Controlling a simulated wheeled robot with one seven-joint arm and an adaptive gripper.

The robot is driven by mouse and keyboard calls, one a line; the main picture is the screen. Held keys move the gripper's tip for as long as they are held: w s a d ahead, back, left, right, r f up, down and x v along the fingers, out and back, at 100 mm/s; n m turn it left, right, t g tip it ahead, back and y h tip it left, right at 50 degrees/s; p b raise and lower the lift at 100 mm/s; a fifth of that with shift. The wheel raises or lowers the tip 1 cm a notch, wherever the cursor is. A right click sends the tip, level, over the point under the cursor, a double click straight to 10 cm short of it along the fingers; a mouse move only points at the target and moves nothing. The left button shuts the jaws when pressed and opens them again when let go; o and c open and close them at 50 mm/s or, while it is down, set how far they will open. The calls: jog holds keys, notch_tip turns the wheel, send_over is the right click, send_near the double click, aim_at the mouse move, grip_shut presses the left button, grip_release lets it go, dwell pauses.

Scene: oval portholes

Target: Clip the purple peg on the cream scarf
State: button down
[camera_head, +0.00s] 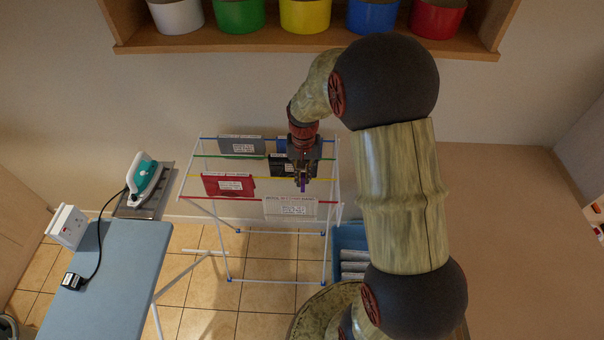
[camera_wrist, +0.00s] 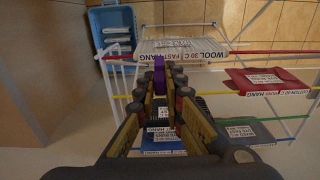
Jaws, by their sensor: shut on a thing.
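The cream scarf (camera_head: 290,208) hangs over the red front line of a drying rack, with a printed label on it. In the wrist view the cream scarf (camera_wrist: 190,45) lies just beyond my fingertips, its top marked WOOL. My gripper (camera_head: 303,178) is shut on the purple peg (camera_head: 302,188), above and behind the scarf's right part. In the wrist view my gripper (camera_wrist: 162,76) has the purple peg (camera_wrist: 159,82) between its fingers, pointing towards the scarf. A gap seems to show between peg and scarf, but whether they touch is hard to tell.
The drying rack (camera_head: 337,170) also holds a red cloth (camera_head: 214,188), a grey cloth (camera_head: 232,146) and a black cloth (camera_head: 280,158). A blue crate (camera_head: 347,236) stands right of the rack. An ironing board (camera_head: 115,265) with an iron (camera_head: 145,178) stands left.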

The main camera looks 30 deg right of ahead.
aim_at(303, 199)
jog(key=shift+f+b, duration=2.7)
jog(key=shift+f, duration=1.85)
jog(key=shift+f+b, duration=0.35)
jog(key=shift+f, duration=0.2)
jog(key=c, duration=1.9)
grip_release()
jog(key=shift+o, duration=0.4)
notch_tip(303, 199, up, 12)
jog(key=s+a+r+n+t+b, duration=0.2)
jog(key=s+a+r, duration=0.3)
jog(key=s, duration=0.5)
jog(key=s+a+r+n+t+b, duration=0.3)
jog(key=s+a+r+n+b, duration=0.1)
jog(key=s+a, duration=0.5)
jog(key=shift+s+r+n+t+b, duration=0.3)
jog(key=shift+s+r+n+b, duration=0.15)
jog(key=shift+r+b, duration=0.2)
